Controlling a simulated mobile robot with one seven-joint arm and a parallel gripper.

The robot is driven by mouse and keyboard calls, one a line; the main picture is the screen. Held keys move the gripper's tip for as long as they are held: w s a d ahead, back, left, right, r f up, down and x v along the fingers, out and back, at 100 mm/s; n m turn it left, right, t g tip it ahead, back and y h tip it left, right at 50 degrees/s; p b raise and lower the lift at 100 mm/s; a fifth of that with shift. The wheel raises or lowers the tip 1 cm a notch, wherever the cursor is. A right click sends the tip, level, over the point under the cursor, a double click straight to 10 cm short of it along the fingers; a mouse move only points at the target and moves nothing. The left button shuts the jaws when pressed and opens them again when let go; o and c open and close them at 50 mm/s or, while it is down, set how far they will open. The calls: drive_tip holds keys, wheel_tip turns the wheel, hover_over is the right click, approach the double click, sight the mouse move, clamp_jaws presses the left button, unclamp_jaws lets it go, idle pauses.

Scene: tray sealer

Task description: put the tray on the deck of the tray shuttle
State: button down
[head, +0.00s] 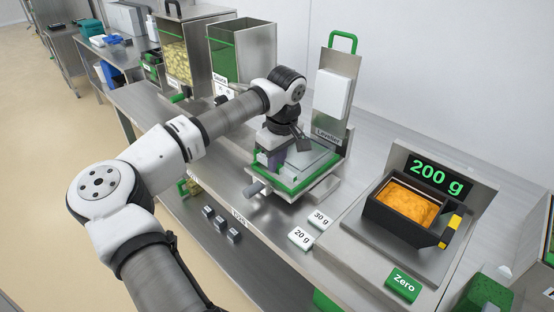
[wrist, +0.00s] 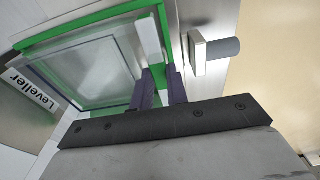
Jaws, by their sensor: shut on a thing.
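A clear, shallow square piece that looks like the tray (wrist: 88,72) lies within the green frame (wrist: 62,34) of the station labelled Leveller. In the head view the clear tray (head: 312,160) shows beside my gripper (head: 275,158), over the green-edged base (head: 318,180). My gripper's dark purple fingers (wrist: 160,82) are shut at the tray's edge, by a pale block (wrist: 149,38). The fingertips are partly hidden, so the exact contact is unclear. I cannot pick out a deck marked as the tray shuttle.
A grey knob (wrist: 222,48) sticks out of the leveller's front. To the right, a black pan of orange food (head: 405,203) rests on a scale reading 200 g. Food bins (head: 243,52) stand behind my arm.

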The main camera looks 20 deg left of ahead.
drive_tip(key=c, duration=1.3)
unclamp_jaws()
drive_tip(key=shift+c, duration=0.4)
drive_tip(key=shift+c, duration=1.2)
drive_tip(key=shift+r, duration=0.1)
drive_tip(key=shift+r+p, duration=2.4)
drive_tip(key=shift+r, duration=1.05)
